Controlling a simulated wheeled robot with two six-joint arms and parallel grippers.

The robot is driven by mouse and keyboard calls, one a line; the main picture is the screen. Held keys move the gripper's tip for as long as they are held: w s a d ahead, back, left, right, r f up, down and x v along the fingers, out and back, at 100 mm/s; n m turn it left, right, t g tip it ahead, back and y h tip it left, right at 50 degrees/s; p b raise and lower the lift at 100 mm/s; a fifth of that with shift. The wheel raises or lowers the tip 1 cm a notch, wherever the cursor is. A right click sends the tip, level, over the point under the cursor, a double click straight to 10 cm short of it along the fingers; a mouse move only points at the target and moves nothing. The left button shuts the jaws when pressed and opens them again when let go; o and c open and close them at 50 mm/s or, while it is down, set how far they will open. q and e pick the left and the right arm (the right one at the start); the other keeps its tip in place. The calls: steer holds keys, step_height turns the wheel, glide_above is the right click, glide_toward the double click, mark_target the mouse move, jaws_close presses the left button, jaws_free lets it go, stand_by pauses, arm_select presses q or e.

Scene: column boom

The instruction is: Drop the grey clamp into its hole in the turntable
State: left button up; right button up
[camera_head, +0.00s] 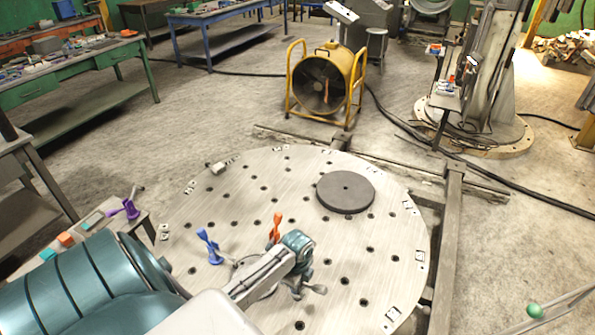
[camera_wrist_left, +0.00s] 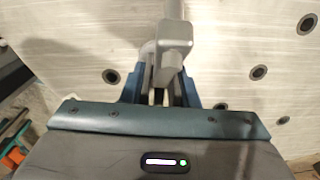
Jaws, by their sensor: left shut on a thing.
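The turntable (camera_head: 292,172) is a large pale round plate with many dark holes; its surface also shows in the left wrist view (camera_wrist_left: 60,30). My left gripper (camera_wrist_left: 160,92) is shut on the grey clamp (camera_wrist_left: 174,38), gripping it between its two fingers. In the head view the grey clamp (camera_head: 317,289) shows partly beside my left gripper (camera_head: 297,278), over the front middle of the turntable. The clamp's lower end is hidden, so I cannot tell whether it touches the plate or which hole is under it. My right gripper is not in view.
A blue clamp (camera_head: 208,246) and an orange clamp (camera_head: 275,228) stand upright on the turntable near my left arm. A dark disc (camera_head: 345,191) lies farther back. A purple clamp (camera_head: 130,207) is on a side table at left. A yellow fan (camera_head: 326,82) stands behind.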

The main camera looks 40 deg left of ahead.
arm_select(q)
steer(key=shift+f+b, duration=0.5)
steer(key=shift+f, duration=0.5)
steer(key=shift+f, duration=0.35)
steer(key=shift+f+b, duration=0.45)
steer(key=shift+f, duration=0.05)
steer(key=o, duration=0.7)
steer(key=shift+w, duration=0.1)
steer(key=shift+r, duration=0.15)
step_height(320, 180, up, 2)
steer(key=p, duration=0.2)
steer(key=shift+r+p, duration=0.25)
steer(key=shift+p, duration=0.15)
steer(key=shift+r, duration=2.35)
